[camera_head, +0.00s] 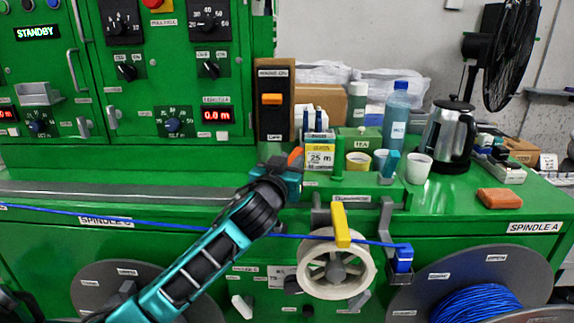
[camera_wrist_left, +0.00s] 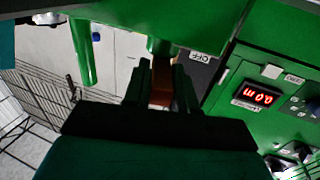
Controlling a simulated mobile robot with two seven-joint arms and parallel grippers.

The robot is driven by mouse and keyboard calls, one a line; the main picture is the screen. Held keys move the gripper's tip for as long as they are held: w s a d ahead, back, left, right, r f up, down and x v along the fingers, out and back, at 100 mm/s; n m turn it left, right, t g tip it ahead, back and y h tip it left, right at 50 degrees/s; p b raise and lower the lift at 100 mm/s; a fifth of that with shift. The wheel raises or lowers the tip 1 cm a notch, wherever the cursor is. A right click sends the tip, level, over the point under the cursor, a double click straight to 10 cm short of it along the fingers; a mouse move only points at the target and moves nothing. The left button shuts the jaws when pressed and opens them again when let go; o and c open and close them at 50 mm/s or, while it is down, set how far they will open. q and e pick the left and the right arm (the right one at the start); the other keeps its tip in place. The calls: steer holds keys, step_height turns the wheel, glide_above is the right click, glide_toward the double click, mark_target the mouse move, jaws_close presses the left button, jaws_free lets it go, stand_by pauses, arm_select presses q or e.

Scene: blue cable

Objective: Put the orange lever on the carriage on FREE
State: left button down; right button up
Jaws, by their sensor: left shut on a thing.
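My left gripper (camera_head: 290,172) reaches in from the left and stands in front of the green machine, below the black switch panel. An orange lever (camera_head: 296,156) shows at its fingertips, partly hidden by the gripper. In the left wrist view the gripper (camera_wrist_left: 160,98) is shut on the orange lever (camera_wrist_left: 161,75), which looks dark orange between the two black fingers. A label reading FREE cannot be made out. My right gripper is not in view.
A black panel with an orange switch (camera_head: 271,99) stands just above. A yellow box (camera_head: 320,158), cups, a blue bottle (camera_head: 396,115) and a kettle (camera_head: 448,137) stand to the right. A blue cable (camera_head: 150,224) runs across in front, past a white spool (camera_head: 362,277) with a yellow bar (camera_head: 341,224).

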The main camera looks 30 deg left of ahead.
arm_select(q)
steer(key=shift+w+d+n+g+y+b, duration=0.1)
steer(key=shift+d+n+g+y+b, duration=0.15)
steer(key=shift+n+g+y+b, duration=0.5)
steer(key=shift+w+d+n+g+y+b, duration=0.15)
steer(key=shift+n+y, duration=0.4)
steer(key=shift+y, duration=0.6)
steer(key=c, duration=1)
jaws_free()
step_height(320, 180, up, 20)
steer(key=p, duration=0.3)
